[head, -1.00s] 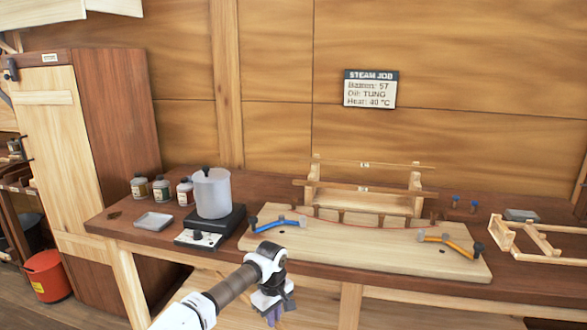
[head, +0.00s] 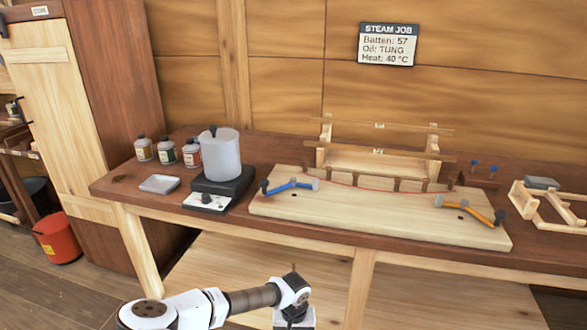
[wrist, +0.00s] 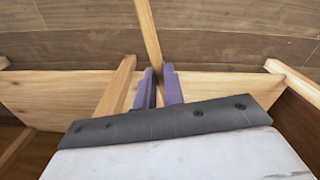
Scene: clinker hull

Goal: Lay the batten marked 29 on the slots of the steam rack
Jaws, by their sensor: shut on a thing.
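My gripper (wrist: 161,78) has purple fingers, closed on a thin pale wooden strip (wrist: 149,32) that runs up and away between them in the wrist view. No number on this strip can be read. In the head view my wrist (head: 293,290) is low, in front of the bench, and the fingers are cut off by the bottom edge. A wooden rack (head: 325,145) at the back of the bench bears two battens (head: 405,128) with small, unreadable labels. A low wooden frame (head: 530,215) stands at the right end. I cannot tell which is the steam rack.
A bending board (head: 370,220) with a blue clamp (head: 290,186) and an orange clamp (head: 470,208) covers the bench middle. A pot (head: 220,153) on a heater, several bottles and a tray (head: 159,184) stand left.

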